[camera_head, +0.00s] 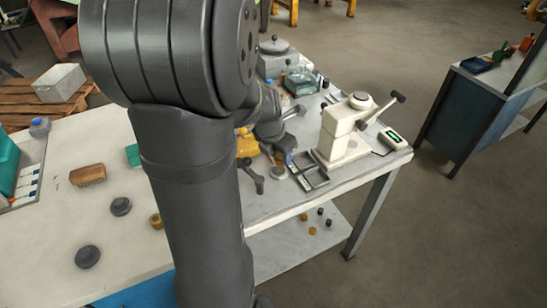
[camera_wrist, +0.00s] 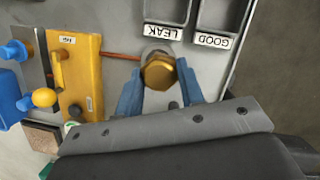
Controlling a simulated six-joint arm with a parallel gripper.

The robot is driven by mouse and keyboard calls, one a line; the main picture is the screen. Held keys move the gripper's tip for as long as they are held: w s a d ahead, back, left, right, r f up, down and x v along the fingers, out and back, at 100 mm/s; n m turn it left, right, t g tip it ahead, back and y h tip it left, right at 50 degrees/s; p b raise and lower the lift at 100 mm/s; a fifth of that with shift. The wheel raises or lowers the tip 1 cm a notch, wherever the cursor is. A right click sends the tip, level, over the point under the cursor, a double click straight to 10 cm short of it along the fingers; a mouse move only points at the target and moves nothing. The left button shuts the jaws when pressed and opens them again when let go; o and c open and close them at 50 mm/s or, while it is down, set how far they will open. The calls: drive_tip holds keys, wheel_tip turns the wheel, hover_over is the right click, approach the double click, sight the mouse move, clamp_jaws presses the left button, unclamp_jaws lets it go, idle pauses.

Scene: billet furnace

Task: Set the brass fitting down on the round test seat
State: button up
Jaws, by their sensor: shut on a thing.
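My gripper (camera_wrist: 158,82) is shut on the brass fitting (camera_wrist: 159,73), with a blue finger on either side of it in the wrist view. I cannot tell whether the fitting touches the seat. In the head view the seat (camera_head: 278,173) is a small grey disc near the table edge, and my gripper (camera_head: 285,157) is just above it, the fitting not clear there.
Two trays labelled LEAK (camera_wrist: 165,31) and GOOD (camera_wrist: 212,40) lie just beyond the seat. The yellow block (camera_wrist: 75,80) with its handle is to the left. A white press (camera_head: 343,135) stands to the right. Black knobs (camera_head: 121,206) and a brown brush (camera_head: 88,175) lie on the left table.

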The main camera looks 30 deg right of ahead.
sight(278, 171)
drive_tip(key=shift+w+a+f, duration=0.1)
drive_tip(key=shift+w+f, duration=0.1)
drive_tip(key=shift+w, duration=0.15)
drive_tip(key=shift+f, duration=2)
drive_tip(key=shift+f, duration=0.15)
drive_tip(key=o, duration=1.1)
drive_tip(key=v, duration=1.2)
